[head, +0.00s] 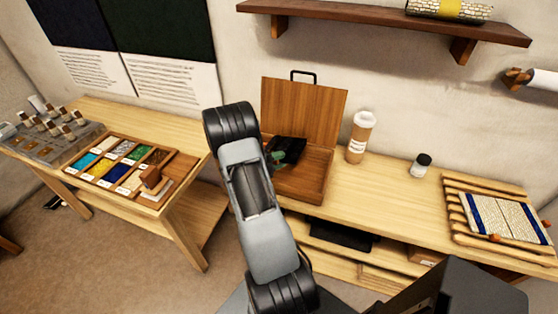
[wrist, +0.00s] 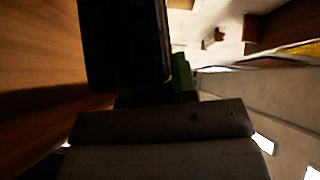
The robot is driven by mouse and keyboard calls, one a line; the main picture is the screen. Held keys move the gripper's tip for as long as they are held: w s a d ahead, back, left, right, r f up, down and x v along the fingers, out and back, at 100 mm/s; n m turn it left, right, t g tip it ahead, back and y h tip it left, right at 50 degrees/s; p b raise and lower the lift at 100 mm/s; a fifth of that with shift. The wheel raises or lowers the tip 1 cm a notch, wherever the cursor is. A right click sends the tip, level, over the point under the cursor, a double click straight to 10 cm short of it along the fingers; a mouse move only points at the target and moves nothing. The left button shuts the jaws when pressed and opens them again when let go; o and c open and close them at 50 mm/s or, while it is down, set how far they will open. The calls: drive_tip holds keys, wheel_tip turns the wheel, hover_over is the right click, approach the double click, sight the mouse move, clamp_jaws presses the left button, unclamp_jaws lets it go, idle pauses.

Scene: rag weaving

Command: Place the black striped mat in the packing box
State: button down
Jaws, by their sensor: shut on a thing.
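The wooden box (head: 306,187) stands open on the bench in the head view, its hinged lid raised at the back. It is the only open box I see. My gripper (head: 277,157) is at the box's left part, partly hidden behind my arm, with green showing at its fingers. It is shut on a dark piece, the black mat (head: 292,147), which is over or inside the box; I cannot tell which. In the wrist view the black mat (wrist: 122,45) fills the upper middle, upright between brown wood and pale wall. Its stripes are too dark to make out.
A paper cup (head: 360,138) and a small dark-lidded jar (head: 421,166) stand right of the box. A blue-and-white mat (head: 505,218) lies on a slatted rack (head: 456,208) at far right. A compartment tray (head: 122,168) is on the left table. A shelf (head: 385,16) hangs above.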

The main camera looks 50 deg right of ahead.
drive_tip(key=shift+f, duration=0.25)
drive_tip(key=shift+f, duration=0.6)
drive_tip(key=c, duration=0.9)
unclamp_jaws()
drive_tip(key=shift+r, duration=0.1)
drive_tip(key=shift+w+a+r, duration=0.1)
drive_tip(key=shift+a+r, duration=0.05)
drive_tip(key=shift+r, duration=0.45)
drive_tip(key=f+b+v, duration=0.1)
drive_tip(key=v, duration=1)
drive_tip(key=shift+a+r+b, duration=0.35)
drive_tip(key=shift+r, duration=0.1)
drive_tip(key=shift+w, duration=0.15)
